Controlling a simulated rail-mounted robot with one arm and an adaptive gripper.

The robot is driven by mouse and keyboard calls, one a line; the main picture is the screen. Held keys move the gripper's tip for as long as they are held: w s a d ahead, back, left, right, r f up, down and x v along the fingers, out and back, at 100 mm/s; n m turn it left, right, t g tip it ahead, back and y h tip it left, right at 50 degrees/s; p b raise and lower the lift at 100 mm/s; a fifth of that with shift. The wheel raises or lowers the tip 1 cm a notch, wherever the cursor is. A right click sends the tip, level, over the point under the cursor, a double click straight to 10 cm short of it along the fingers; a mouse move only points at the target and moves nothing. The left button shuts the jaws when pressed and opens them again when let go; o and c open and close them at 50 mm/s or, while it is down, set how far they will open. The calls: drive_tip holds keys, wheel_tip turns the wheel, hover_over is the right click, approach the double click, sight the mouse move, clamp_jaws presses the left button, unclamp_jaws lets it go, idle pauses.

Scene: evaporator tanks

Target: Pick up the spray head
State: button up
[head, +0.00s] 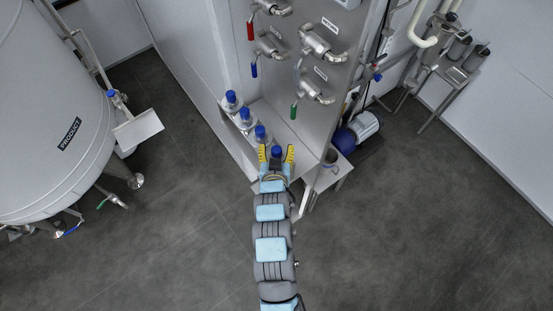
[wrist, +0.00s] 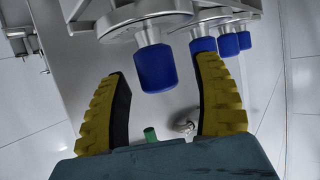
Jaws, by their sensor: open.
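Several steel fittings with blue ends stand in a row on a steel ledge; I take these to be the spray heads. The nearest spray head (head: 276,151) is at the front end of the row. In the wrist view its blue end (wrist: 155,70) shows between and beyond the two yellow fingers, under a round steel flange (wrist: 146,22). My gripper (head: 276,157) is open, with one finger on each side of that blue end in the head view. It also shows open in the wrist view (wrist: 163,72). I see no clear finger contact.
The other blue-ended fittings (head: 245,114) run back to the left along the ledge (head: 284,121). A steel panel with valves (head: 314,42) rises behind. A blue motor (head: 345,140) sits to the right. A large product tank (head: 50,100) stands at left. Open floor lies on both sides.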

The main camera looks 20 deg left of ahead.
clamp_jaws()
idle(0.4)
